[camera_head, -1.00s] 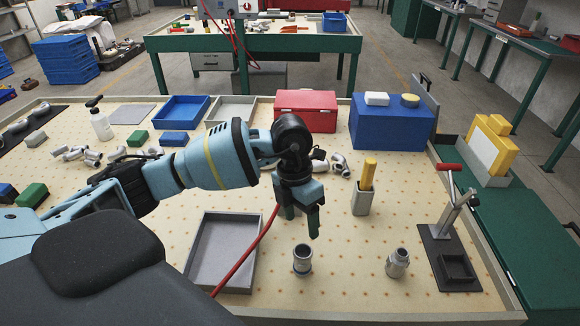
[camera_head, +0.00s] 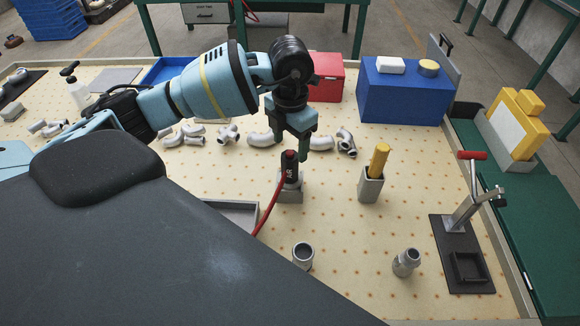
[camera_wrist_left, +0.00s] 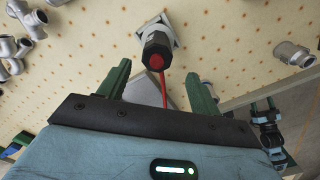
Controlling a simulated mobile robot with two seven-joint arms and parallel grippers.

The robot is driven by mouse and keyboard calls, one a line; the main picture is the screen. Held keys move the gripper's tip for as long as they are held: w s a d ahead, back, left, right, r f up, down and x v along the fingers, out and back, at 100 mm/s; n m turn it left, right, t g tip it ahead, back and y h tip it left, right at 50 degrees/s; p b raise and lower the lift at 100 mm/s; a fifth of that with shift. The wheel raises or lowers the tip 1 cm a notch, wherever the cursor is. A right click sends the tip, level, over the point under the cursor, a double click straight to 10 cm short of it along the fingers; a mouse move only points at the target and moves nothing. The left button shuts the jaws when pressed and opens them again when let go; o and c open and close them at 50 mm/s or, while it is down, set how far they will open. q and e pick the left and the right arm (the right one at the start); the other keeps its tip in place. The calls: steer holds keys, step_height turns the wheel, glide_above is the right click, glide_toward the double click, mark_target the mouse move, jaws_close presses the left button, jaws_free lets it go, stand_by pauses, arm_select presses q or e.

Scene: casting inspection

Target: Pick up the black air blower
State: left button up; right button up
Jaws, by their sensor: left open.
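The black air blower (camera_head: 289,171) stands upright in a small grey holder (camera_head: 290,194) on the perforated table, with a red hose running down from it. In the left wrist view the blower (camera_wrist_left: 156,46) shows its dark end with a red tip, ahead of and between the fingers. My left gripper (camera_head: 304,153) is open, with green fingers pointing down, just above and behind the blower's top. In the left wrist view the gripper's fingers (camera_wrist_left: 160,85) are spread and hold nothing. My right gripper is not in view.
A yellow-handled tool (camera_head: 379,159) stands in another grey holder to the right. Two metal fittings (camera_head: 303,254) (camera_head: 406,261) stand in front. A clamp stand (camera_head: 462,222) is at right, a blue box (camera_head: 400,98) behind. A grey tray (camera_head: 237,209) is partly hidden by my body.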

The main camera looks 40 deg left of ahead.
mark_target(290, 155)
arm_select(q)
steer(key=shift+w+a+f, duration=0.15)
steer(key=shift+f, duration=1.7)
steer(key=shift+w+a+f, duration=0.1)
steer(key=shift+f, duration=1.7)
steer(key=c, duration=1.2)
steer(key=shift+r, duration=0.1)
step_height(290, 155, up, 10)
